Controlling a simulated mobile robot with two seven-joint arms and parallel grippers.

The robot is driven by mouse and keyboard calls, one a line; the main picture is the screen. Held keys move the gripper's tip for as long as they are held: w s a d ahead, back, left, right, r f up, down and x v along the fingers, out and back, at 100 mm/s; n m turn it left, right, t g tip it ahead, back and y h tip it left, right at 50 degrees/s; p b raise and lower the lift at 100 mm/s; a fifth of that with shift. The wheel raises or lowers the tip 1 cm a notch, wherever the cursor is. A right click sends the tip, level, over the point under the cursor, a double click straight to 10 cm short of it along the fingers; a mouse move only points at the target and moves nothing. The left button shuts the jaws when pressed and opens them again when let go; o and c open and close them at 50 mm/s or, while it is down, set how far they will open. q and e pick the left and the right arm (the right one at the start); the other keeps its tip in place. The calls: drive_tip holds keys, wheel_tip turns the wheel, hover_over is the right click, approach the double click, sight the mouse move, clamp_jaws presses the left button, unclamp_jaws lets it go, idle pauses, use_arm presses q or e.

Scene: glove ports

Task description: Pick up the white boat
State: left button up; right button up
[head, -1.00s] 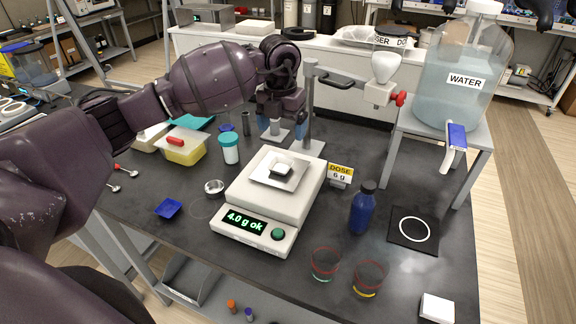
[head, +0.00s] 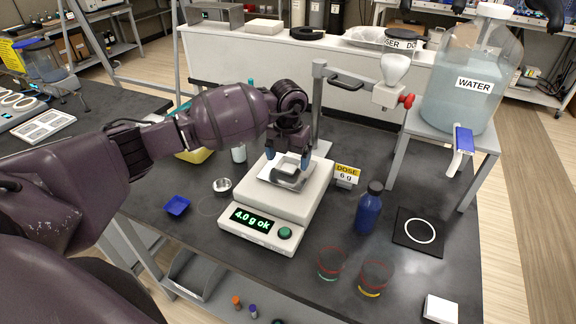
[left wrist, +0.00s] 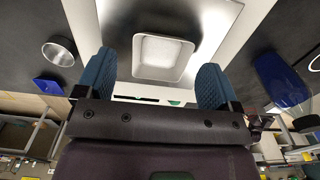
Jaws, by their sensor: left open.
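The white boat, a small square dish, sits on the steel pan (head: 272,178) of the scale (head: 285,204). My left gripper (head: 288,157) is open above the pan. In the left wrist view its two blue fingers (left wrist: 158,74) stand apart, one to each side of the boat's near edge, with gaps to the boat. I cannot tell the exact height. My right gripper is not in view.
The scale reads "4.0 g ok". A metal post with a funnel (head: 394,70) stands behind it. A blue bottle (head: 369,208), two glasses (head: 330,262) and a dose sign (head: 346,175) are on the right. A blue dish (head: 177,205) and a metal cup (head: 222,186) lie left.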

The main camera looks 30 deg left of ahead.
use_arm(q)
drive_tip(key=shift+f, duration=0.85)
drive_tip(key=shift+s+d, duration=0.1)
drive_tip(key=shift+s, duration=0.05)
clamp_jaws()
drive_tip(key=shift+f, duration=0.1)
